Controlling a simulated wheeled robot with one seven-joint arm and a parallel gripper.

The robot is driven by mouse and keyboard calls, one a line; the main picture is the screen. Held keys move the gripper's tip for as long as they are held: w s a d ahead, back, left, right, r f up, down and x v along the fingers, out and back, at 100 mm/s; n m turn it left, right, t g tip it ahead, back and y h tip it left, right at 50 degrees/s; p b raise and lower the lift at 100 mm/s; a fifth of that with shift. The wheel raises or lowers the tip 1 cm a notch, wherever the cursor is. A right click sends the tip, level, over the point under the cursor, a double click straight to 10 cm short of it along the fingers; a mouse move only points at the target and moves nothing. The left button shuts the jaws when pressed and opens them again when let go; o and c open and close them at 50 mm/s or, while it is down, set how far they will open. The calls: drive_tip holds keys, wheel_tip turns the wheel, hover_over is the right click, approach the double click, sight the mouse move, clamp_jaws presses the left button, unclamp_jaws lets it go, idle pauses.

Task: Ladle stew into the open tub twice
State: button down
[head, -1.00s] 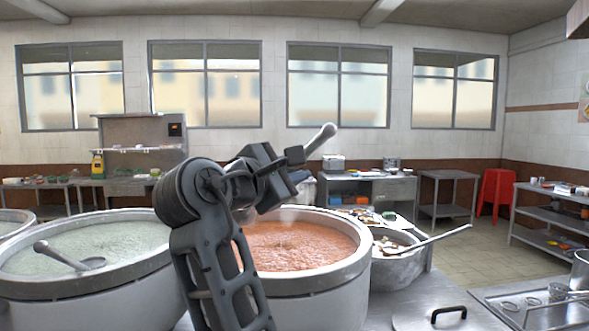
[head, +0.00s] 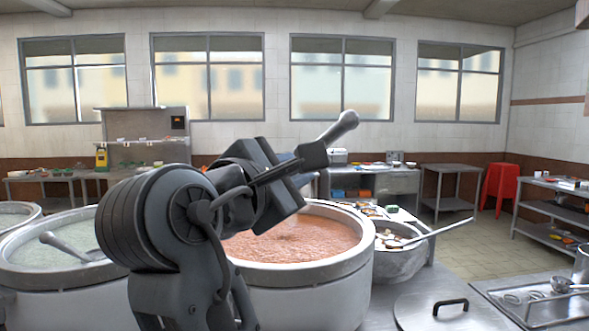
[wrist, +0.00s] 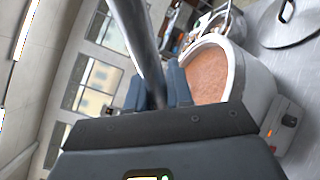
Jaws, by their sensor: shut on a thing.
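My gripper (head: 308,158) is shut on a grey ladle handle (head: 338,127). The handle end points up and to the right, above the pot's far rim in the picture. In the wrist view the handle (wrist: 142,45) runs up from between the fingers (wrist: 155,92). The ladle's bowl is hidden, so I cannot tell whether it holds stew. Orange-red stew (head: 295,240) fills the large middle pot (head: 330,285), right of my arm. The stew (wrist: 207,75) also shows in the wrist view. I cannot pick out the open tub in either view.
A pot of pale green congee (head: 50,285) with its own ladle (head: 65,244) stands at left, partly behind my arm. A metal basin (head: 395,266) with a long-handled utensil stands right of the stew. A lid (head: 420,308) lies on the counter. Utensil trays (head: 530,300) are at right.

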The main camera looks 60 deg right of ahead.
drive_tip(key=s+a+n+t, duration=0.2)
drive_tip(key=s+a, duration=0.5)
drive_tip(key=a, duration=0.4)
wheel_tip(320, 180, down, 32)
drive_tip(key=b, duration=0.8)
drive_tip(key=shift+w+f, duration=0.15)
idle(1.8)
drive_tip(key=shift+d, duration=0.1)
drive_tip(key=shift+r+p, duration=0.2)
drive_tip(key=shift+p, duration=0.1)
